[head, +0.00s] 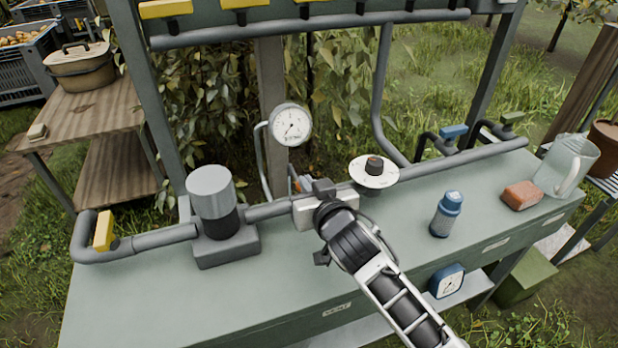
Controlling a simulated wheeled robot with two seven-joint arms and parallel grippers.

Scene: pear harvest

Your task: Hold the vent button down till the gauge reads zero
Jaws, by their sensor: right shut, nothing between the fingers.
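A round white pressure gauge (291,124) stands on the pipework at the back of the bench. Its dark needle shows, but the reading is too small to make out. My right gripper (322,212) comes in from the lower right and is shut over a pale block (306,219) on the pipe. The gripper hides much of the block, and no vent button shows clearly. I cannot tell whether the fingertips touch or press anything. My left gripper is not in view.
The green bench (150,290) carries a grey cylinder unit (212,205), a dial with a black knob (374,170), a blue bottle (447,214), a brick (521,195) and a glass jug (567,165). The bench's front left is clear.

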